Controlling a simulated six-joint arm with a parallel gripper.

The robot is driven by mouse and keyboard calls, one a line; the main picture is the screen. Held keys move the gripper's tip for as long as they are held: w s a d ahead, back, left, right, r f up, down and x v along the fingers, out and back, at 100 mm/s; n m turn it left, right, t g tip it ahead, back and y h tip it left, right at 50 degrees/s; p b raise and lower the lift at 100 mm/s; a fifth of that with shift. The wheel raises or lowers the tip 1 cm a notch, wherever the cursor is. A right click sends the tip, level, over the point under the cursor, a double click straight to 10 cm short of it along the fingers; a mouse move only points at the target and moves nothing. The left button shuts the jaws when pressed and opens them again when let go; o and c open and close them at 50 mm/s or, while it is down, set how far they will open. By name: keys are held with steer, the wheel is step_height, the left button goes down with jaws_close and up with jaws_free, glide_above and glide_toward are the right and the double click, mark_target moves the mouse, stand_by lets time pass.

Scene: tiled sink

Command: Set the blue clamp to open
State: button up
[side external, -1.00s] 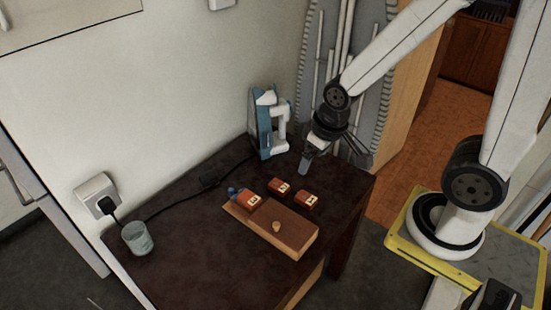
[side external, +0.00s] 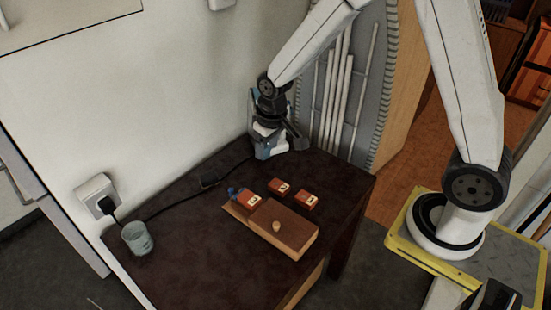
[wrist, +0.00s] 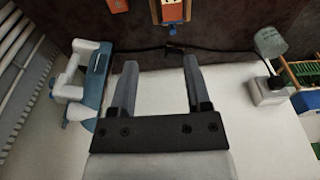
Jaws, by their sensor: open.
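The blue-and-white clamp stands upright at the back of the dark table, against the wall. In the side external view only its lower part (side external: 262,152) shows, because my gripper (side external: 280,143) is in front of it. In the wrist view the clamp's blue plate (wrist: 94,80) and white handle-like part lie to the left of my fingers. My gripper (wrist: 159,63) is open, with nothing between its fingers. In that view the clamp is outside the left finger. I cannot tell whether they touch, or which setting the clamp is in.
A wooden board (side external: 290,238) with a small tan knob lies on the table. Several red blocks (side external: 306,201) are around it, with a small blue part (side external: 235,191) by one. A glass (side external: 137,238) stands front left. A black cable (side external: 172,204) runs to the wall socket (side external: 96,194).

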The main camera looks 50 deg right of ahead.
steer(key=w+a+f, duration=0.1)
steer(key=w+f, duration=0.5)
steer(key=w, duration=0.2)
steer(key=g, duration=0.2)
glide_above(231, 189)
step_height(231, 189, down, 8)
steer(key=shift+s+f, duration=0.15)
steer(key=shift+f, duration=0.4)
steer(key=shift+f, duration=0.1)
steer(key=shift+f, duration=3.8)
steer(key=shift+c, duration=0.2)
jaws_close()
